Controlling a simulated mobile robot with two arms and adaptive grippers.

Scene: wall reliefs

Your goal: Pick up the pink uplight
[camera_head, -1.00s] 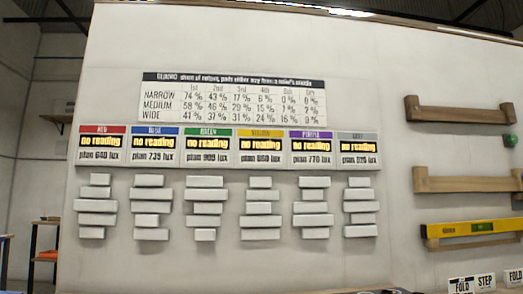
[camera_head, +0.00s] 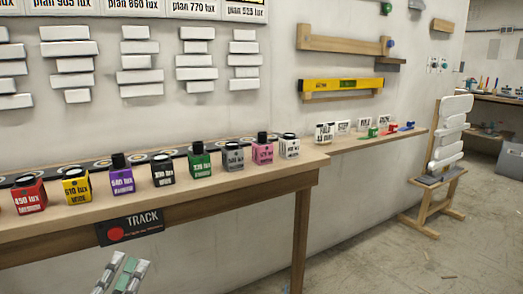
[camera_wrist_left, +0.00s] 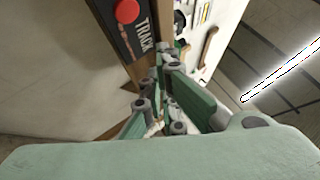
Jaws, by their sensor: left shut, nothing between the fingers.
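The pink uplight (camera_head: 262,153) is a small pink block with a black cylinder on top and a printed label. It stands upright on the wooden bench near its right end, between the grey uplight (camera_head: 233,156) and the white uplight (camera_head: 289,147). My left gripper (camera_head: 128,264) is low at the bottom of the head view, in front of and below the bench edge, well left of the pink uplight. It is shut and empty. The left wrist view shows its green fingers (camera_wrist_left: 166,88) near the bench front. I cannot make out the pink uplight there. My right gripper is not in view.
Red (camera_head: 29,194), yellow (camera_head: 76,185), purple (camera_head: 121,176), black (camera_head: 162,170) and green (camera_head: 200,161) uplights stand in a row to the left. The TRACK sign (camera_head: 130,226) hangs on the bench front. A narrow shelf (camera_head: 375,141) continues right.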

